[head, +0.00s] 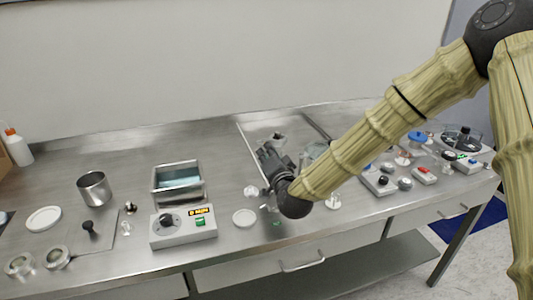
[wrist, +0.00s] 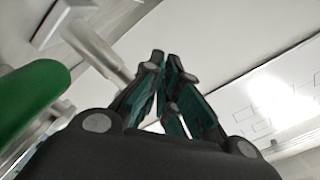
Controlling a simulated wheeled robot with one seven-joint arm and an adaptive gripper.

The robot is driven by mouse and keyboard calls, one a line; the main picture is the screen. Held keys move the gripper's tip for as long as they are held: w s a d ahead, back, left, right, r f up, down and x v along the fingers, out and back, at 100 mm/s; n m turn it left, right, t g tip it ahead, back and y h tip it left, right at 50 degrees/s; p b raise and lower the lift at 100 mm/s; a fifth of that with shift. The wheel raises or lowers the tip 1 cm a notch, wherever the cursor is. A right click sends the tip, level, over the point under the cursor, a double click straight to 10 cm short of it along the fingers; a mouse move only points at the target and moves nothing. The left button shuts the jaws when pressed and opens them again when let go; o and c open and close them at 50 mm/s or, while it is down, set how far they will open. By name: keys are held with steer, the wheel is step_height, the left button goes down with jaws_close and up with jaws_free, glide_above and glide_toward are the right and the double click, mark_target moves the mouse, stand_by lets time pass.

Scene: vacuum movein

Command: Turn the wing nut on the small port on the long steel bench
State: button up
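The long steel bench (head: 120,160) runs across the head view. My gripper (head: 265,155) is low over its middle, with its fingers pointing up and left in the picture. In the wrist view my gripper's fingertips (wrist: 165,58) are together, and I see nothing held between them. A pale metal cylinder (wrist: 95,45) lies left of and behind the fingers there, and a rounded green part (wrist: 32,95) is close at the left edge. I cannot tell whether either belongs to the small port. I cannot make out the wing nut; my gripper and forearm hide part of the bench.
A box with dial and display (head: 183,228) stands left of my gripper, with an open rectangular bath (head: 178,165) behind it. A steel cup (head: 94,188) is farther left. A white disc (head: 244,217) lies in front of my gripper. Several small devices crowd the right end.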

steer(key=o, duration=0.4)
steer(key=shift+o, duration=0.2)
